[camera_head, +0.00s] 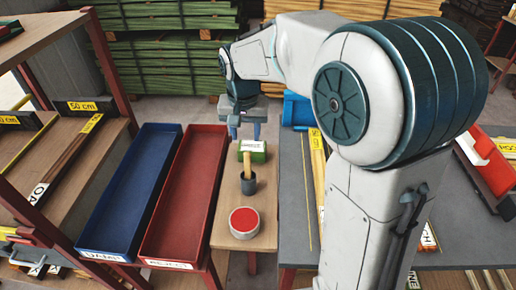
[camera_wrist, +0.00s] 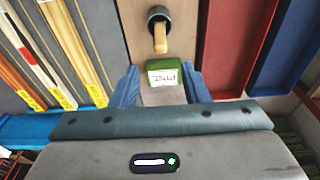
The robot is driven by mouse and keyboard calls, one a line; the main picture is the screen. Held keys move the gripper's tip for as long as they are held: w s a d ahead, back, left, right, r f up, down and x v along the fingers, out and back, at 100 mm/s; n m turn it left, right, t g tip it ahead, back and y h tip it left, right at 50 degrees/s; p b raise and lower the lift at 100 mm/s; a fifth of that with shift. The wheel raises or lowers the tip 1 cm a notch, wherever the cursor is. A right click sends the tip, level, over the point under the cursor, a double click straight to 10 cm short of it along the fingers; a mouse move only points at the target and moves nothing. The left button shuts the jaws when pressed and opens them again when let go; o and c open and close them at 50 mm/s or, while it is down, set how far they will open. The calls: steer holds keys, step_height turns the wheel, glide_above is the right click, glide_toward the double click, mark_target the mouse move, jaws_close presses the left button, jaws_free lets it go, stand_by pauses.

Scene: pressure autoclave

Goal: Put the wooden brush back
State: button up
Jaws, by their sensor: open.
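A pale wooden handle, apparently the wooden brush (camera_head: 247,163), stands in a dark cup (camera_head: 249,184) on a narrow wooden bench (camera_head: 225,225). The brush (camera_wrist: 160,42) and the cup (camera_wrist: 157,13) also show in the wrist view. Its lower end is hidden in the cup. My gripper (camera_head: 245,131) is open and empty, pointing down above the far end of the bench, beyond the cup. In the wrist view a green block with a white label (camera_wrist: 163,76) lies between my fingertips' lines of sight, nearer to my gripper than the cup is.
A red-topped round tin (camera_head: 244,222) stands at the bench's near end. A blue tray (camera_head: 135,190) and a red tray (camera_head: 190,190) lie left. A grey table (camera_head: 293,215) with long strips and a blue object (camera_head: 297,108) is right. A wooden shelf (camera_head: 65,150) stands far left.

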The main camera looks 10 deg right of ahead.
steer(key=s+d, duration=0.3)
steer(key=s, duration=0.3)
steer(key=s+d+n+t, duration=0.1)
steer(key=s+d, duration=0.3)
steer(key=s, duration=0.3)
steer(key=s+d+n, duration=0.1)
steer(key=s+d, duration=0.2)
steer(key=s, duration=0.4)
steer(key=shift+s+d+f, duration=0.15)
steer(key=shift+d+f, duration=0.05)
steer(key=shift+d, duration=0.15)
